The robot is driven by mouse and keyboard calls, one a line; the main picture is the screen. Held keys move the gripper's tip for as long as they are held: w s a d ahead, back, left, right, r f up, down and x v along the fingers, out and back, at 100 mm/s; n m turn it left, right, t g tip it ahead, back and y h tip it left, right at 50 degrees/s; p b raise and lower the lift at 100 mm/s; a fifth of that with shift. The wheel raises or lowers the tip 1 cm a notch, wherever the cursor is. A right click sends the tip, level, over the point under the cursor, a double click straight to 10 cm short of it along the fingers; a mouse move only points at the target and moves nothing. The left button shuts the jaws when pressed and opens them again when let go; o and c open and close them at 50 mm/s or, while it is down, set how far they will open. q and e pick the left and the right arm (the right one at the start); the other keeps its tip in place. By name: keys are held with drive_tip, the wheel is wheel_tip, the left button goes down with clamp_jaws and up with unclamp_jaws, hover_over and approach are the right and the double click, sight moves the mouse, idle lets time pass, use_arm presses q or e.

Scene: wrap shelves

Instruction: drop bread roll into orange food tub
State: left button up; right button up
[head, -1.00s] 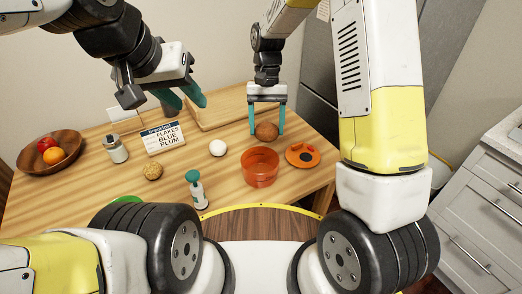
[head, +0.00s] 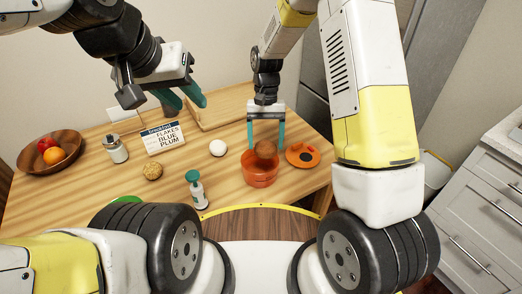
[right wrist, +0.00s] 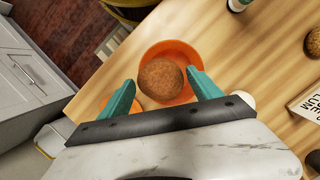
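The bread roll (head: 265,149) is brown and round. It sits between the fingertips of my right gripper (head: 266,146), which is shut on it. The orange food tub (head: 260,180) is open-topped and stands on the table. The roll is over the tub's mouth, near its far rim. In the right wrist view the roll (right wrist: 160,78) lies between the teal fingertips (right wrist: 160,80), with the tub's rim (right wrist: 165,46) around and below it. My left gripper (head: 187,98) is open and empty above the table, behind the label card.
An orange disc-shaped lid (head: 302,154) lies right of the tub. A white egg-like ball (head: 218,148), a green-capped bottle (head: 196,190), a tan ball (head: 152,171), a label card (head: 164,139), a jar (head: 115,149) and a fruit bowl (head: 36,163) stand left. A wooden board (head: 222,110) lies behind.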

drive_tip(key=shift+o, duration=1.3)
drive_tip(key=shift+v, duration=3.95)
drive_tip(key=shift+r, duration=0.1)
drive_tip(key=s+d+r+t+y, duration=0.1)
drive_tip(key=s+d+r+t, duration=0.2)
drive_tip(key=r, duration=0.4)
drive_tip(key=s+d+r+t+y, duration=0.1)
drive_tip(key=s+d+r, duration=0.3)
drive_tip(key=r, duration=0.2)
drive_tip(key=s+d+r+t, duration=0.2)
drive_tip(key=s, duration=0.4)
drive_tip(key=s+d+r+t, duration=0.3)
drive_tip(key=s, duration=0.4)
drive_tip(key=shift+d+n, duration=0.3)
drive_tip(key=shift+d, duration=0.05)
